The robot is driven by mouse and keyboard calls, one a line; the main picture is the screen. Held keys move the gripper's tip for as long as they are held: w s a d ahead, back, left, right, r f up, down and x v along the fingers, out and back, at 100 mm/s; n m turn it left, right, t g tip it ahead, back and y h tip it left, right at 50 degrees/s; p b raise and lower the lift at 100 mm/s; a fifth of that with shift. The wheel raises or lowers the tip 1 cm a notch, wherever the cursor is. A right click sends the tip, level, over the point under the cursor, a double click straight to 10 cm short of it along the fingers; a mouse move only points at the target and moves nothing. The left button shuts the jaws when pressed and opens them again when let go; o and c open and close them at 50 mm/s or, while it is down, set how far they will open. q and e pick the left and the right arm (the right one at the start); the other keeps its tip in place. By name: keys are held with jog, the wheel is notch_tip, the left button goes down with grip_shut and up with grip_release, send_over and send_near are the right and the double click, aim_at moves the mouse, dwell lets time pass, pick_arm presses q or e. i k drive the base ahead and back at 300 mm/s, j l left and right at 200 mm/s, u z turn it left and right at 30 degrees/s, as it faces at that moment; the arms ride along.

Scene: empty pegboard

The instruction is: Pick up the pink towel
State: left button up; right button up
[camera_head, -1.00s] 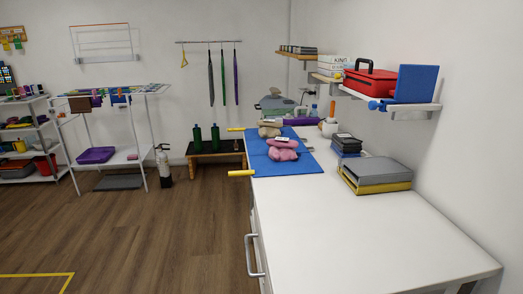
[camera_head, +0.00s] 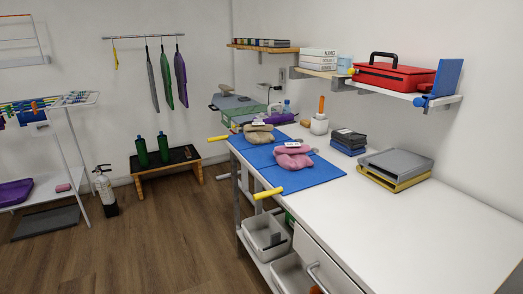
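The pink towel (camera_head: 293,158) lies bunched up on a blue mat (camera_head: 312,175) near the left edge of the long white counter. A small white label sits on top of it. A beige towel (camera_head: 258,134) lies on the mat just behind it, also with a label. Neither of my grippers shows in the head view, and nothing touches the pink towel.
Yellow rods (camera_head: 268,193) stick out at the mat's left edge. Stacked trays (camera_head: 394,169), dark boxes (camera_head: 348,141) and a white pot (camera_head: 319,125) stand to the right. A wall shelf with a red toolbox (camera_head: 393,75) overhangs the counter. The counter's front is clear, as is the floor (camera_head: 130,250) left of it.

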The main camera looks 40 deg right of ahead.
aim_at(292, 157)
jog(key=i+z, duration=0.2)
jog(key=i, duration=0.25)
jog(key=i+j+z, duration=0.1)
jog(key=i+z, duration=0.15)
jog(key=i, duration=0.25)
jog(key=i+j+z, duration=0.2)
jog(key=i, duration=0.25)
